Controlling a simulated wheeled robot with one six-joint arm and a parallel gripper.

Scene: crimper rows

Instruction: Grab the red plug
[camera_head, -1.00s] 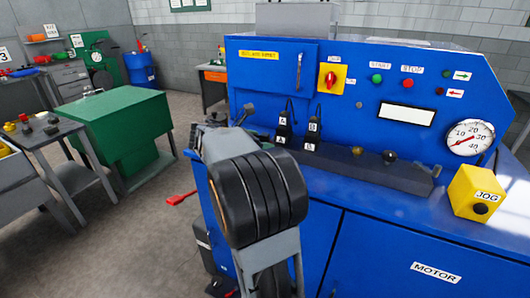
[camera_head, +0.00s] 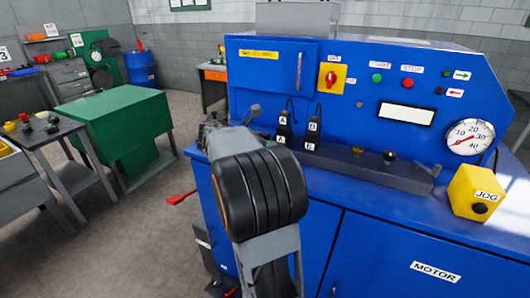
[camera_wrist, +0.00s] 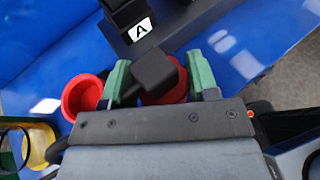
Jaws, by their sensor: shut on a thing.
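In the wrist view, my gripper (camera_wrist: 160,80) has its two green fingers on either side of a round red piece, the red plug (camera_wrist: 176,93). A black block (camera_wrist: 155,70) lies over part of this plug, and I cannot tell whether they are one piece. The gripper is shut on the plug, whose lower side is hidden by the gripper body. In the head view, my arm hides most of the gripper and the plug.
A red cup-shaped piece (camera_wrist: 82,96) and a yellow ring (camera_wrist: 38,145) are left of the gripper. A black part labelled A (camera_wrist: 128,18) is just ahead. The blue machine (camera_head: 400,215) fills the right; a green cabinet (camera_head: 115,120) stands left, with open floor between.

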